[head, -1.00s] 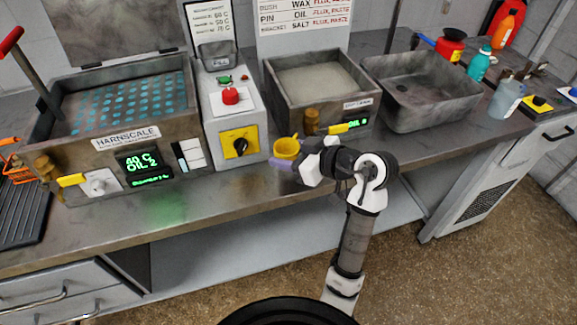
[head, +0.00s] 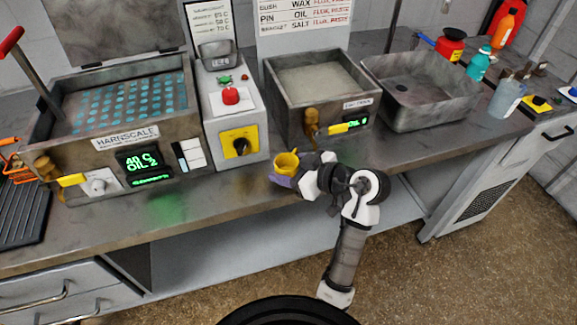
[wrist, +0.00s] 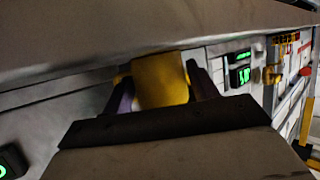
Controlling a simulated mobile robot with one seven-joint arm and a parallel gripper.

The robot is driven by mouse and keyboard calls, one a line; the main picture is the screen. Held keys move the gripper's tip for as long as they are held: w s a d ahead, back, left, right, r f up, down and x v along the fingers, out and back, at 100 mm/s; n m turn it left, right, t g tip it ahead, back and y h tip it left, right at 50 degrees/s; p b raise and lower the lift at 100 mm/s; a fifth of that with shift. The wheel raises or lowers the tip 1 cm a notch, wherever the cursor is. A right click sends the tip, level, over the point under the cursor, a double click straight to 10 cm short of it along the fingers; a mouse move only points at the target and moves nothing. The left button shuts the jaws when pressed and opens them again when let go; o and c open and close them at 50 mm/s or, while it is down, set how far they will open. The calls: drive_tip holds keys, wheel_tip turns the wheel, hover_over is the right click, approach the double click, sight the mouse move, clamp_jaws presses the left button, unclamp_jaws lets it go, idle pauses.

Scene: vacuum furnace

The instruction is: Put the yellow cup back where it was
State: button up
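The yellow cup (head: 287,162) is near the front edge of the steel counter (head: 225,192), in front of the control box. My gripper (head: 284,178) has its purple fingers on either side of the cup and appears shut on it. In the wrist view the cup (wrist: 160,80) sits between the two fingers of my gripper (wrist: 162,92). The head view does not clearly show whether the cup's bottom touches the counter or is just above it.
Behind the cup stand a control box with a yellow switch plate (head: 239,141), a tank with a brass tap (head: 312,120) and a grey basin (head: 420,88). The perforated bath (head: 125,140) is at left. The counter front between them is clear.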

drive_tip(key=shift+r, duration=0.2)
drive_tip(key=b+v, duration=0.2)
drive_tip(key=v, duration=1)
